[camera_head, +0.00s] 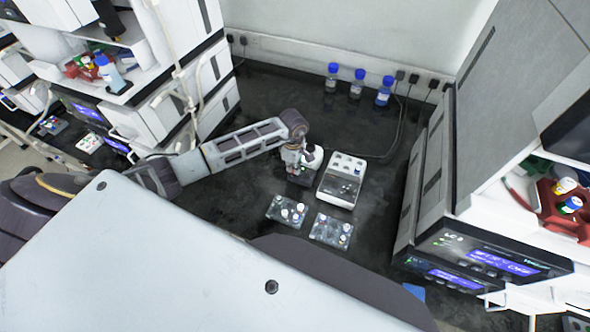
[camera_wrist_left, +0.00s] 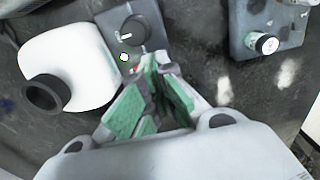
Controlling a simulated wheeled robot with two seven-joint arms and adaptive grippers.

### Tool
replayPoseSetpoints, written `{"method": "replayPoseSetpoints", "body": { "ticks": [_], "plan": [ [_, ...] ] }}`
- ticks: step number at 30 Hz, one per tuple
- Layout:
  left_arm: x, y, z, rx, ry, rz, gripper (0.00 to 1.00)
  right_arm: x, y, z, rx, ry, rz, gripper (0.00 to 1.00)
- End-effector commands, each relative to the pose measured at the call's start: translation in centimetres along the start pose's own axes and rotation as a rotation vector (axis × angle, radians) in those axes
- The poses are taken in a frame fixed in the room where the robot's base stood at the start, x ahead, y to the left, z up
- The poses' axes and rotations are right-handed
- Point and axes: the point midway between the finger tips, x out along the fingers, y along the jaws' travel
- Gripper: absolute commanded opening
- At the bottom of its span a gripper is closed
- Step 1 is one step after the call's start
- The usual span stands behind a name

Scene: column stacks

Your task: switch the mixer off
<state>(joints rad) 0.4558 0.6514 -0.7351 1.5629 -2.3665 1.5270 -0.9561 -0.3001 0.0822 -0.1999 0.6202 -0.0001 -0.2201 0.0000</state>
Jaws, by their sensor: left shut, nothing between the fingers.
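The mixer has a white rounded body (camera_wrist_left: 75,55) with a black cup on top and a grey front panel, at the upper left in the left wrist view. The panel carries a dark knob (camera_wrist_left: 134,29) with a white mark, and a bright greenish-white light (camera_wrist_left: 124,57) beside it. In the head view the mixer (camera_head: 315,158) is partly hidden behind my left gripper (camera_head: 293,163). In the left wrist view the green-padded fingers (camera_wrist_left: 152,78) are shut and empty, just below the knob and light. I cannot tell whether they touch the panel. My right gripper is not in view.
A white block-like device (camera_head: 341,181) stands just right of the mixer. Two vial racks, one left (camera_head: 287,211) and one right (camera_head: 331,231), lie nearer on the dark bench. Blue-capped bottles (camera_head: 357,84) stand at the back wall. Tall instrument stacks flank the bench.

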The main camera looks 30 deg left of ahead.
Motion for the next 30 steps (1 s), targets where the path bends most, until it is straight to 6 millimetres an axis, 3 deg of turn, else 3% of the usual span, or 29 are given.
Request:
{"method": "replayPoseSetpoints", "body": {
  "ticks": [30],
  "plan": [
    [0.97, 0.01, -0.03, 0.0, 0.0, 0.0, 0.0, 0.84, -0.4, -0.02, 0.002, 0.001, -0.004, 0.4]
  ]
}}
